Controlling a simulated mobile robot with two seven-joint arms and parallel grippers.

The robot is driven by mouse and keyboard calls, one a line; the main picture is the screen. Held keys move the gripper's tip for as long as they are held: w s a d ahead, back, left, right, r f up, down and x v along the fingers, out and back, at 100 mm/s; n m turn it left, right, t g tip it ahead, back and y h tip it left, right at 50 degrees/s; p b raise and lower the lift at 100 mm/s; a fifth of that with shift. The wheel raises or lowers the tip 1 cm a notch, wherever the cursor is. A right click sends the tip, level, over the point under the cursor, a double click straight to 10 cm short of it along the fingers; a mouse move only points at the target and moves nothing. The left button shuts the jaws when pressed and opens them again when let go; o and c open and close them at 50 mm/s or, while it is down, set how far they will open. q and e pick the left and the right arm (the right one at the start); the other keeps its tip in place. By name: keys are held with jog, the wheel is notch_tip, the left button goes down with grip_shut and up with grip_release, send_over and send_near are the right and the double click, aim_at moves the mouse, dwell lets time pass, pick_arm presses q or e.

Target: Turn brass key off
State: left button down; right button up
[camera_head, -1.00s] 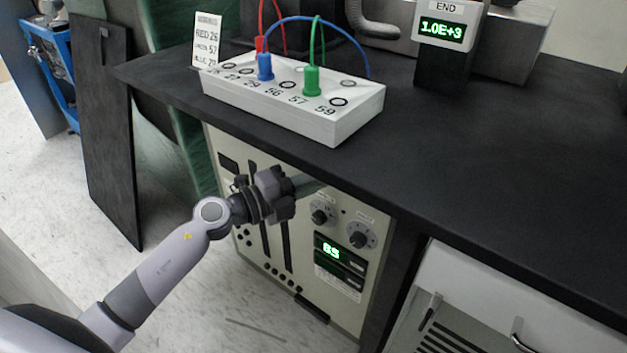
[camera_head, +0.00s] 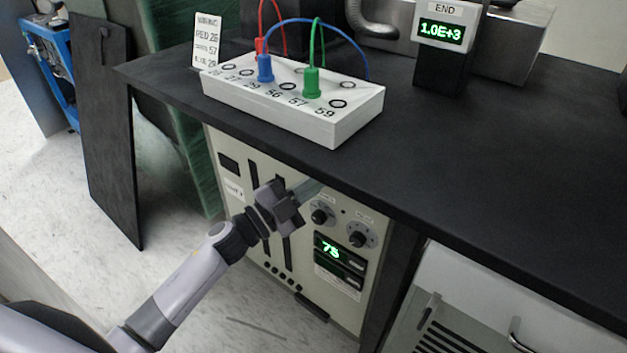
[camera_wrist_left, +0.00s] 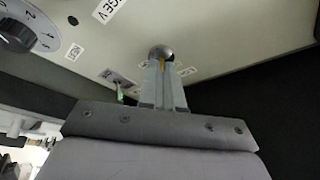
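My left gripper (camera_head: 308,188) reaches the upper part of the cream control panel (camera_head: 325,310), just under the black counter edge. In the left wrist view, its two narrow fingers (camera_wrist_left: 164,72) are close together at a round metal lock (camera_wrist_left: 160,51). I cannot read the key's angle clearly. The key cannot be made out in the head view. My right gripper is not in view.
Two dark knobs (camera_head: 358,239) and a green display reading about 75 (camera_head: 331,250) are right of the gripper. A numbered dial (camera_wrist_left: 22,34) and a small toggle (camera_wrist_left: 120,92) show in the wrist view. The black counter (camera_head: 450,180) overhangs the panel; a white plug box (camera_head: 325,125) stands on it.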

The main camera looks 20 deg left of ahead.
pick_arm(q)
jog(key=n+t+y+p, duration=0.1)
jog(key=n, duration=0.3)
jog(key=n+t+y+p, duration=0.1)
jog(key=n+t+y, duration=0.1)
jog(key=n, duration=0.3)
jog(key=n+t+y+p, duration=0.1)
jog(key=n+y, duration=0.1)
jog(key=n, duration=0.3)
jog(key=shift+s+d+f+t, duration=0.1)
jog(key=shift+d+t, duration=0.15)
jog(key=shift+t, duration=0.15)
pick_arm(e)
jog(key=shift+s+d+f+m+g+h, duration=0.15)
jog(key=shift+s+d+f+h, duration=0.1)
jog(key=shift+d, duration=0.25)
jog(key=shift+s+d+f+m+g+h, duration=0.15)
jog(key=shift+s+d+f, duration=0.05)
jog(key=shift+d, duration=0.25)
pick_arm(q)
jog(key=shift+n, duration=0.3)
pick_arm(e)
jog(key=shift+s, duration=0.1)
pick_arm(q)
jog(key=c, duration=1.3)
grip_release()
